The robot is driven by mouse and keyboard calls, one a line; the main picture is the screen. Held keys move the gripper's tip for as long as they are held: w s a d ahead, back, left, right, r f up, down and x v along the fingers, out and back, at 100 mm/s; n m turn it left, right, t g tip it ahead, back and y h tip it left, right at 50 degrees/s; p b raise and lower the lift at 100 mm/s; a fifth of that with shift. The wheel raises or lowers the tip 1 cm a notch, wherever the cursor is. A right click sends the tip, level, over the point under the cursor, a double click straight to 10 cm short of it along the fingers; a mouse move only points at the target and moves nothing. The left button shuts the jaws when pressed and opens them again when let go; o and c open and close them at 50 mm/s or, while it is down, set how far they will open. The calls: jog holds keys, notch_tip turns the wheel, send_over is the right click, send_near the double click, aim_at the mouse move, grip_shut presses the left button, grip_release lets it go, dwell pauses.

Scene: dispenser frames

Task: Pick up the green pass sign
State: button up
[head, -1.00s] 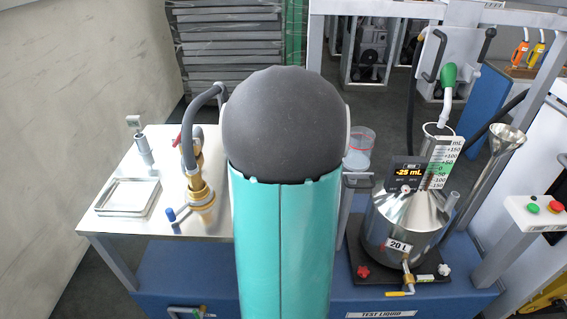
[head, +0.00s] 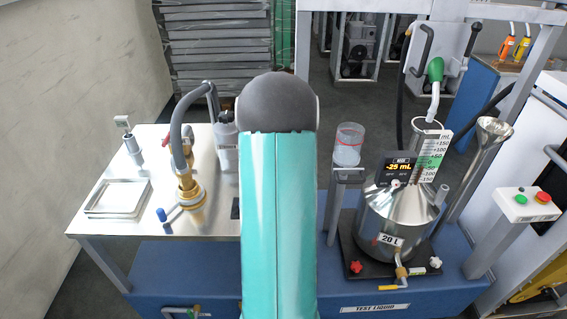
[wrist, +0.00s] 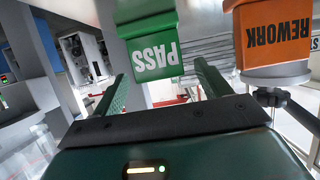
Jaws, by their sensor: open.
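The green pass sign (wrist: 150,50) shows upside down at the top of the wrist view, with white PASS lettering. It is ahead of my gripper (wrist: 162,84), in line with the space between the two fingers. The fingers are apart, with nothing held between them. The lower edge of the sign appears near the fingertips, but I cannot tell whether it touches them. In the head view my arm hides the gripper, and I cannot see the sign there.
An orange REWORK sign (wrist: 275,38) is close on the right of the green one. A steel can (head: 398,222) with a display, a clear beaker (head: 347,146) and a brass-fitted hose (head: 188,185) stand on the benches around my arm.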

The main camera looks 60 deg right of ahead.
jog(key=shift+w+d+f, duration=0.25)
jog(key=shift+w+d, duration=0.05)
jog(key=shift+d, duration=0.2)
jog(key=c, duration=1.1)
jog(key=shift+r, duration=0.15)
